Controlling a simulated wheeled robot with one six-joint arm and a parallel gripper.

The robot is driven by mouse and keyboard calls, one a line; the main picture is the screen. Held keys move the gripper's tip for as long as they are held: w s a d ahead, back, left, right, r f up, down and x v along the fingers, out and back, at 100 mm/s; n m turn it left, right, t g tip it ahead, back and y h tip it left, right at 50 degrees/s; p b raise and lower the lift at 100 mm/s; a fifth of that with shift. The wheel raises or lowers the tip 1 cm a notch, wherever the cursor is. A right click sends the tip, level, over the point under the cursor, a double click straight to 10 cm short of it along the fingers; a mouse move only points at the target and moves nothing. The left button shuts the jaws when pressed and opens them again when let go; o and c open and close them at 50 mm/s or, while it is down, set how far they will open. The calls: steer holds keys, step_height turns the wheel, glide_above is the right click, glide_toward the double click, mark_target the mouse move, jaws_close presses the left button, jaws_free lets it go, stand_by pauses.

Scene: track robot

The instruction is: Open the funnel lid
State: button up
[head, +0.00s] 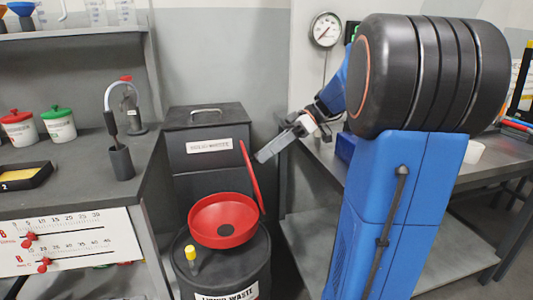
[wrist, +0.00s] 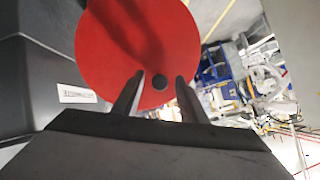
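The red funnel (head: 222,222) sits on top of the dark liquid-waste drum (head: 262,262), and its bowl is uncovered. Its red lid (head: 250,172) stands steeply raised at the funnel's right rim, seen nearly edge-on in the head view. In the wrist view the lid (wrist: 120,55) shows as a red disc filling the upper middle, with a small dark round knob (wrist: 160,82). My gripper (head: 260,156) is just right of the lid. In the wrist view my gripper (wrist: 160,78) has its fingers apart, with the knob showing between them and gaps on both sides. Contact with the lid cannot be told.
A dark waste bin (head: 208,148) with a handle stands behind the drum. A yellow-capped fitting (head: 191,253) stands on the drum left of the funnel. A bench (head: 80,190) with a curved-tube dispenser is at left. Another table (head: 480,160) lies right, behind my arm.

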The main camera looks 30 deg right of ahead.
steer(key=shift+r, duration=0.1)
step_height(320, 180, up, 10)
stand_by(0.7)
stand_by(0.3)
